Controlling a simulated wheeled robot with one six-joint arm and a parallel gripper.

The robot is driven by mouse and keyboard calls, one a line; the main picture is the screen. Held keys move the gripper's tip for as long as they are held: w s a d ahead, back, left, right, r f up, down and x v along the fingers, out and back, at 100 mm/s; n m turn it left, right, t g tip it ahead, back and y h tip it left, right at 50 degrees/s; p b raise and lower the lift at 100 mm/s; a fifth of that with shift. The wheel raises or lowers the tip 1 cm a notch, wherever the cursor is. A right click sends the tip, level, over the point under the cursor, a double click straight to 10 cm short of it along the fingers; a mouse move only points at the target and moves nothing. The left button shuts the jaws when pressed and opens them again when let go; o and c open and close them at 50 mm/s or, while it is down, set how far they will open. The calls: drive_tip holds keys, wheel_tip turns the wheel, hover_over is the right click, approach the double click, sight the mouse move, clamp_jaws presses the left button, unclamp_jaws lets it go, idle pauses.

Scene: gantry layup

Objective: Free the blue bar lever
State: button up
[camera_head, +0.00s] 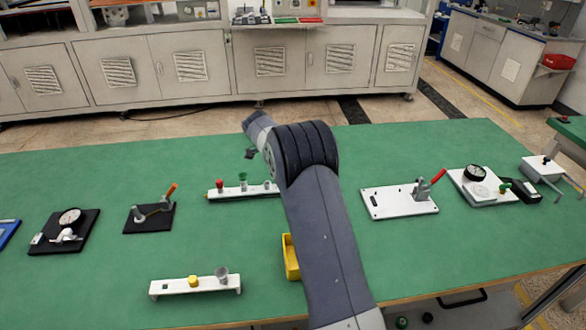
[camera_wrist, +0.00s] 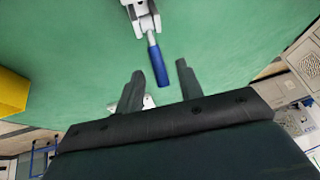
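The blue bar lever (camera_wrist: 158,66) shows in the wrist view as a blue handle on a thin metal rod. The rod runs up to a white and grey clamp body (camera_wrist: 141,16), cut off by the top edge. My gripper (camera_wrist: 160,77) is open, with one dark finger on each side of the line of the blue handle. The handle's free end lies between the fingertips in the picture; I see no contact, and depth is unclear. In the head view I cannot see the blue lever; my arm covers the middle of the table.
On the green table (camera_head: 100,185), a yellow bin (camera_head: 291,258) stands beside my arm. A red-handled clamp on a white plate (camera_head: 400,203) is to the right. An orange-handled clamp (camera_head: 153,213) and a dial gauge (camera_head: 69,217) are left.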

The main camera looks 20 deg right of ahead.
drive_tip(key=v, duration=1)
drive_tip(key=shift+r+b, duration=0.4)
drive_tip(key=shift+s+a, duration=0.1)
drive_tip(key=x, duration=1.1)
drive_tip(key=shift+p, duration=0.4)
drive_tip(key=shift+y, duration=0.3)
